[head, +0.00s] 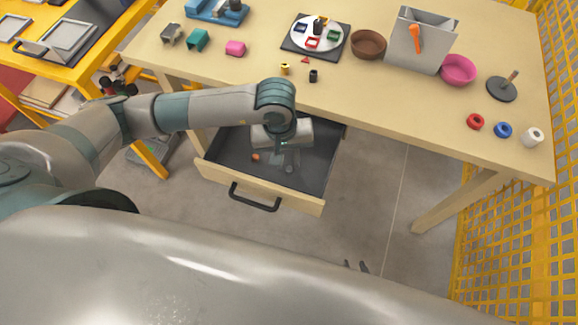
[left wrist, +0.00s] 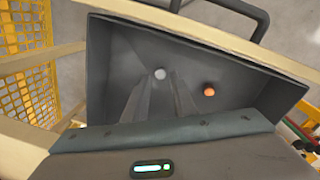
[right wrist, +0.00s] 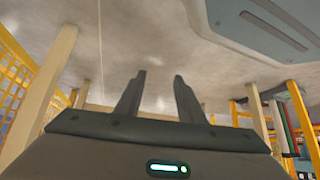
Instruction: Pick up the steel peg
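A small grey round piece, which looks like the steel peg (left wrist: 160,73), is in the open drawer (left wrist: 115,60). In the left wrist view it shows just beyond my left gripper's fingertips (left wrist: 160,82), which are apart with nothing visibly held. In the head view my left gripper (head: 286,156) reaches down into the drawer, and the grey peg (head: 289,168) shows beside it; whether they touch I cannot tell. My right gripper (right wrist: 160,75) is open and empty over the floor; its fingertips (head: 357,267) show low in the head view.
An orange piece (left wrist: 209,90) lies in the drawer beside the peg. The drawer's walls and black handle (head: 254,196) bound the space. The tabletop (head: 400,100) overhangs behind, with bowls, a grey bin (head: 415,45) and small parts. A yellow mesh fence (head: 510,240) stands right.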

